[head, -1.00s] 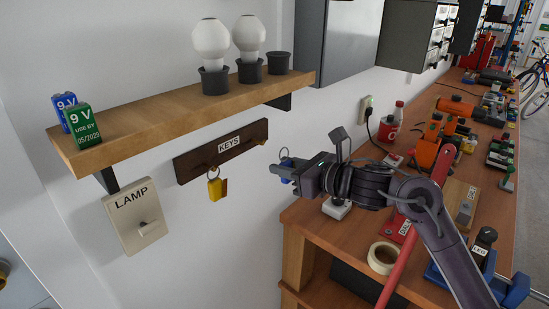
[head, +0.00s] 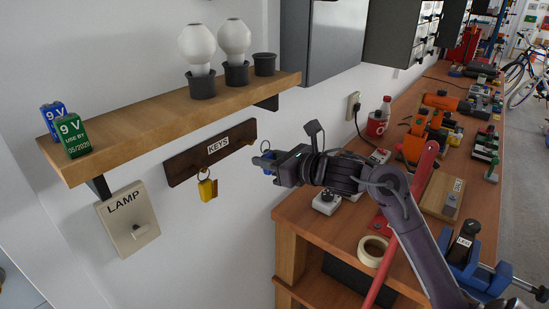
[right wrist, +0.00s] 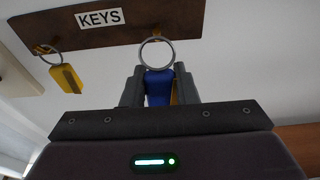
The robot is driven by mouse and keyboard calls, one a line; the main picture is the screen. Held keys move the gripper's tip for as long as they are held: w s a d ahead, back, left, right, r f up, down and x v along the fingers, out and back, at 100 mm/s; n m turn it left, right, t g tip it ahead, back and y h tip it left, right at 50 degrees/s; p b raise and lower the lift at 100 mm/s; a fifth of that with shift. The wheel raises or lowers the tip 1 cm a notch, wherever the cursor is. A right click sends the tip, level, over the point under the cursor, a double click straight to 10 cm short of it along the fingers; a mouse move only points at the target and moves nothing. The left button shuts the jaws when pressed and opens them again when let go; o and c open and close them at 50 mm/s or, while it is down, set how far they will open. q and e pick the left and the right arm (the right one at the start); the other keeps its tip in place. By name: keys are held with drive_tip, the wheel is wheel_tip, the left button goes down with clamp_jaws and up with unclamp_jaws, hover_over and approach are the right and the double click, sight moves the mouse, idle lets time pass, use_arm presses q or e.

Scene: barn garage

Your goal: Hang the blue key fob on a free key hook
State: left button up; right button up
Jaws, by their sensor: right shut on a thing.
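The dark wooden key board (head: 185,168) labelled KEYS is on the wall under the shelf. A yellow key fob (head: 207,190) hangs by its ring from the left hook; it also shows in the right wrist view (right wrist: 67,78). My right gripper (head: 275,166) is just right of the board, shut on the blue key fob (right wrist: 158,88). The fob's metal ring (right wrist: 157,53) stands up above the fingers, overlapping the board's lower edge in the right wrist view. I cannot tell whether the ring touches a hook. My left gripper is not in view.
A wooden shelf (head: 130,115) with bulbs, dark cups and 9 V batteries juts out above the board. A LAMP switch plate (head: 128,222) is at lower left.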

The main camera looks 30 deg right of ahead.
drive_tip(key=shift+r+p+x, duration=0.15)
drive_tip(key=shift+p+x, duration=0.2)
drive_tip(key=shift+x, duration=0.65)
drive_tip(key=shift+r+p+x, duration=0.15)
drive_tip(key=shift+p+x, duration=0.15)
drive_tip(key=shift+x, duration=0.75)
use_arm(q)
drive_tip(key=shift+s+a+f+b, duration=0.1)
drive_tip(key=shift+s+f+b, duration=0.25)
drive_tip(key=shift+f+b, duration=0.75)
use_arm(e)
drive_tip(key=shift+w+a+f+b, duration=0.25)
drive_tip(key=shift+w+f+b, duration=0.05)
drive_tip(key=shift+w+f, duration=0.4)
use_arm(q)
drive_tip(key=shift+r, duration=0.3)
use_arm(e)
drive_tip(key=o, duration=1)
